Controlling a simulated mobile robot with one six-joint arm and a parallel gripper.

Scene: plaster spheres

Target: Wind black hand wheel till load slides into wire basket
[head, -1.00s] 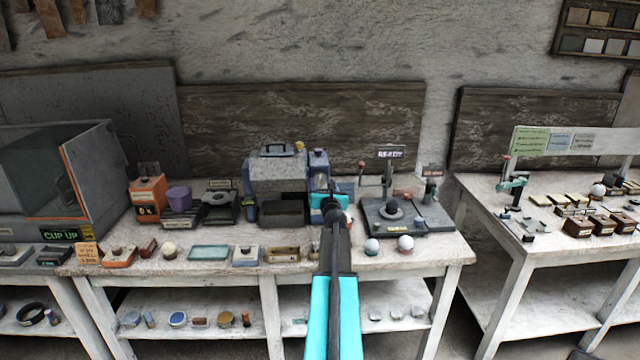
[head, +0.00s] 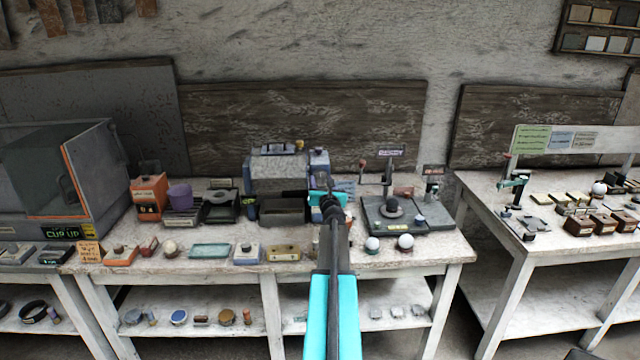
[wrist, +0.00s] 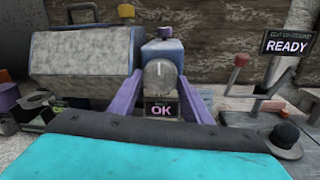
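My gripper (head: 326,199) reaches over the middle bench, in front of the grey-blue machine. In the wrist view its two purple fingers (wrist: 168,100) stand apart, with nothing seen held between them. A round grey dial (wrist: 159,74) on a blue housing and a sign reading OK (wrist: 161,110) show beyond and between the fingers. I cannot make out the black hand wheel for certain. A dark domed knob (head: 393,208) sits on a grey plate right of my gripper and shows at the wrist view's right edge (wrist: 286,134). No wire basket is clearly visible.
The machine (head: 278,172) stands behind and left of my gripper. A READY sign (wrist: 287,46) and a red-knobbed lever (wrist: 240,61) rise to the right. Two white spheres (head: 405,242) lie near the bench's front edge. Small trays and boxes crowd the front left.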

